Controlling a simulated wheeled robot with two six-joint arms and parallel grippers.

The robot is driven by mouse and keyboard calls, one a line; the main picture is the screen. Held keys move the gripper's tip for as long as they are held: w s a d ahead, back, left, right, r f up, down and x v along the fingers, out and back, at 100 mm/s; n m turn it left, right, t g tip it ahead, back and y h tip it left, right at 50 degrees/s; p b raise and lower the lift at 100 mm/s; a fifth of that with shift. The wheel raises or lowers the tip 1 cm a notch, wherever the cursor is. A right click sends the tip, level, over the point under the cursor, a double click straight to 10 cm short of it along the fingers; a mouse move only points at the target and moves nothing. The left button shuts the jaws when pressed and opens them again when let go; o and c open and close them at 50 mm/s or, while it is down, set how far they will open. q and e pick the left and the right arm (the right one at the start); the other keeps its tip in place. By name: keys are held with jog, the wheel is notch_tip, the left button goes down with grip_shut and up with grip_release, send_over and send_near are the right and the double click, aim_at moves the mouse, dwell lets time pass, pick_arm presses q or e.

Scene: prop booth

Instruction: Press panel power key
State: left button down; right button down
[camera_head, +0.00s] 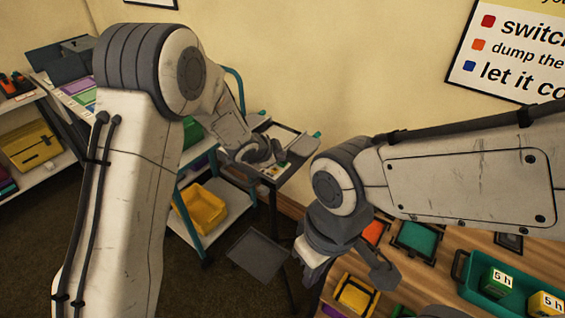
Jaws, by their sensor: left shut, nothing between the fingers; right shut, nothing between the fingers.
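A small dark-framed panel (298,148) stands on a dark stand beside the blue-framed cart, near the middle of the view. My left gripper (268,160) is over the left part of this panel and is shut with nothing in it. It hides part of the panel's face. I cannot make out the power key, nor tell whether the fingertips touch the panel. My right gripper (338,248) is shut and empty, low in the view at the left end of the wooden table, apart from the panel.
The wooden table (440,268) holds a green tray (466,287) with blocks marked "5 h", and several coloured pieces. The cart carries a yellow bin (204,208). A white shelf (45,170) stands at far left. A sign (515,50) hangs on the wall.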

aim_at(279, 167)
pick_arm(q)
jog(key=shift+f, duration=0.4)
jog(key=shift+r, duration=0.5)
jog(key=shift+p, duration=0.3)
notch_tip(279, 167, up, 6)
jog(key=p, duration=0.5)
jog(key=shift+p, duration=0.35)
